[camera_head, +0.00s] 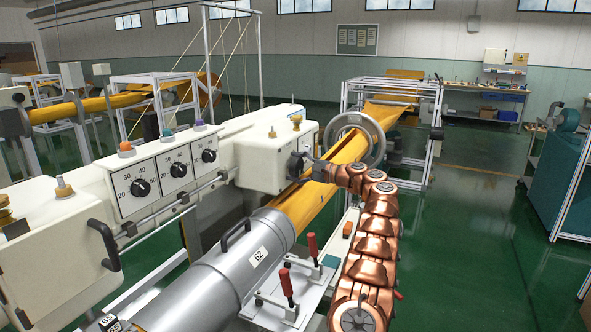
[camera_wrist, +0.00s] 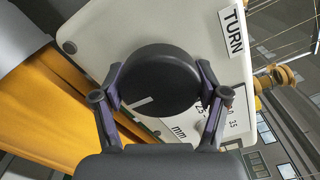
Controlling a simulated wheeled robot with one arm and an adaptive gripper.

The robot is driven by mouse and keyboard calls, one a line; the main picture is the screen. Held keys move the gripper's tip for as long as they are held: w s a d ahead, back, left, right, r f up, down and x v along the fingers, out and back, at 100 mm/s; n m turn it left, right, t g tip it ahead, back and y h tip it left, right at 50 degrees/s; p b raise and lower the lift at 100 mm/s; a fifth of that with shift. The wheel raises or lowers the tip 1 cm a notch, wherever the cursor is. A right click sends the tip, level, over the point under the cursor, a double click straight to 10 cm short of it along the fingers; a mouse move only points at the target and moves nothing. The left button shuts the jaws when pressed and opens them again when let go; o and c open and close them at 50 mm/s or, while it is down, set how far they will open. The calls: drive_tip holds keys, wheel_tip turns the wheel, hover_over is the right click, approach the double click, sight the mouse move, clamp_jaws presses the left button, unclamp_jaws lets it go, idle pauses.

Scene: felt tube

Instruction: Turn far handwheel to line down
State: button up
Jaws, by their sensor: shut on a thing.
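The far handwheel is a round black knob (camera_wrist: 160,75) on the white TURN housing (camera_wrist: 100,35). In the wrist view my gripper (camera_wrist: 160,88) has one finger on each side of it, shut on its rim. A short white line shows on the knob near its lower left edge in that view, running slantwise. In the head view the knob (camera_head: 296,163) is on the right end of the white housing (camera_head: 265,165), partly hidden by my gripper (camera_head: 307,166). The line cannot be made out there.
An orange felt tube (camera_head: 300,208) runs just beside the housing, below my gripper, into a grey cylinder (camera_head: 215,275). A large metal ring (camera_head: 379,140) stands behind. Red-handled clamps (camera_head: 287,283) stand near my arm. Green floor at the right is open.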

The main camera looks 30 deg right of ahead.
drive_tip(key=o, duration=1.2)
drive_tip(key=shift+c, duration=0.2)
drive_tip(key=v, duration=1.2)
